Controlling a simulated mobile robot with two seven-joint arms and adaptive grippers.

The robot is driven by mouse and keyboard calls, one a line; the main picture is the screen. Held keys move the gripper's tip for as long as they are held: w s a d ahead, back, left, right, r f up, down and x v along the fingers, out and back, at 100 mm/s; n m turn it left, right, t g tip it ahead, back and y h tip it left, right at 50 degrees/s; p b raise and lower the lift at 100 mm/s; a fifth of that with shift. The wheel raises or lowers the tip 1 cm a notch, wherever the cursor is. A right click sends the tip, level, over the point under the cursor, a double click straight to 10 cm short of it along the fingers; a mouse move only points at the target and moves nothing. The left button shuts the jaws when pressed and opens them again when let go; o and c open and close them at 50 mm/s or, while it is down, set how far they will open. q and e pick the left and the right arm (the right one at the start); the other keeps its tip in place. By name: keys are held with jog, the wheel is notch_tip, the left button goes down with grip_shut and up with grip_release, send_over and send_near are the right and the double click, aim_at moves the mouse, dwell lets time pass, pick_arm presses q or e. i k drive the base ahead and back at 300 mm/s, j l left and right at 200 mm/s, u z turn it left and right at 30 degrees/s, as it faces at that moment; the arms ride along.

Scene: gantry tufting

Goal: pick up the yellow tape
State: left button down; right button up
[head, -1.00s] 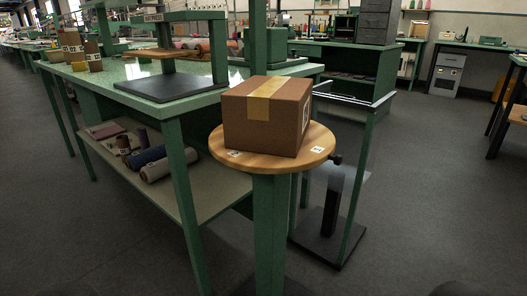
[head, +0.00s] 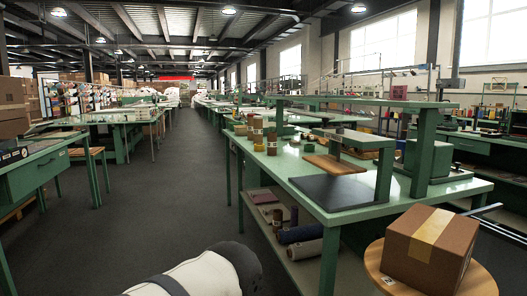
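I cannot make out a separate roll of yellow tape in the head view. A flat yellowish tape strip (head: 432,232) runs across the top of a closed brown cardboard box (head: 428,252). The box sits on a round wooden stool top (head: 381,275) at the lower right. A white and dark part of one of my arms shows at the bottom middle. Neither gripper's fingers are in view.
A long green table (head: 300,173) carries brown spools (head: 257,133), a dark flat plate (head: 331,192) and green frames. Rolls (head: 300,234) lie on its lower shelf. A clear grey aisle (head: 185,180) runs left of it. Another green bench (head: 40,170) stands at far left.

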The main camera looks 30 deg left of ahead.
aim_at(258, 147)
jog(key=i+j, duration=0.25)
jog(key=j, duration=0.25)
jog(key=i+j+z, duration=0.15)
jog(key=j, duration=0.3)
jog(key=i+j, duration=0.3)
jog(key=j, duration=0.2)
jog(key=i+j+z, duration=0.1)
jog(key=i+j, duration=0.15)
jog(key=j, duration=0.25)
jog(key=i+j, duration=0.2)
jog(key=j, duration=0.35)
jog(key=i+j+z, duration=0.15)
jog(key=j, duration=0.35)
jog(key=i+j, duration=0.25)
jog(key=j, duration=0.3)
jog(key=i+j+z, duration=0.1)
jog(key=j, duration=0.45)
jog(key=i, duration=0.05)
